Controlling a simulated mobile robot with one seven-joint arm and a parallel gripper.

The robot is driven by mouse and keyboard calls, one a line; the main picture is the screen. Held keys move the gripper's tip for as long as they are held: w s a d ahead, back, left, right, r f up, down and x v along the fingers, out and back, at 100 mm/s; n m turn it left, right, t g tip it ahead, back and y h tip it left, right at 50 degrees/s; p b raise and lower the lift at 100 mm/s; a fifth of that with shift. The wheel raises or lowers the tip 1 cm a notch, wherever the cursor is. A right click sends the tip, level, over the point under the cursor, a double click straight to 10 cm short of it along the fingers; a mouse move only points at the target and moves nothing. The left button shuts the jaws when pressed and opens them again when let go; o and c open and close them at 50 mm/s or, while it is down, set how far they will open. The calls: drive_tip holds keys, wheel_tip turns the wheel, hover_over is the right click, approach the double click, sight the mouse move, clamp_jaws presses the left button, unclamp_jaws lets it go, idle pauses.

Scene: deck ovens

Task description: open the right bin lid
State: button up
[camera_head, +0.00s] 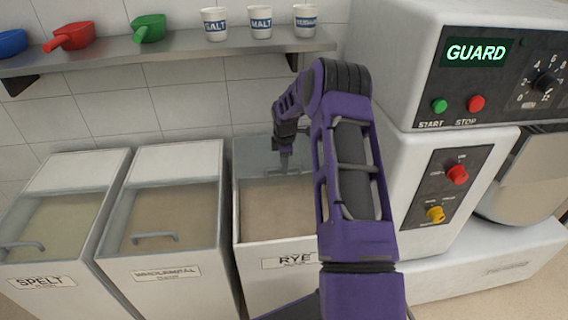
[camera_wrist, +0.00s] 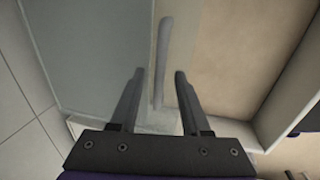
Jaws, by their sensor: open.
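The right bin (camera_head: 275,264), labelled RYE, stands just left of my arm. Its clear lid (camera_head: 252,157) is raised at the back, and the front of the bin is uncovered, with pale flour (camera_head: 275,212) showing inside. The lid's grey handle (camera_head: 284,172) is at the lid's free edge, far back from the bin's front. My gripper (camera_head: 285,160) is over the handle. In the wrist view my gripper (camera_wrist: 160,76) has its fingers apart, one on each side of the handle (camera_wrist: 164,45), with the lid glass (camera_wrist: 95,45) to the left.
The SPELT bin (camera_head: 41,282) and WHOLEMEAL bin (camera_head: 165,274) stand to the left with lids down. A wall shelf (camera_head: 175,50) with scoops and cups runs above the bins. A white machine (camera_head: 400,150) with control panels stands close on the right.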

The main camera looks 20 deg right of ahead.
drive_tip(key=s+a+r+p, duration=0.1)
drive_tip(key=s+r+p, duration=0.1)
drive_tip(key=r, duration=1.5)
drive_tip(key=shift+s, duration=0.6)
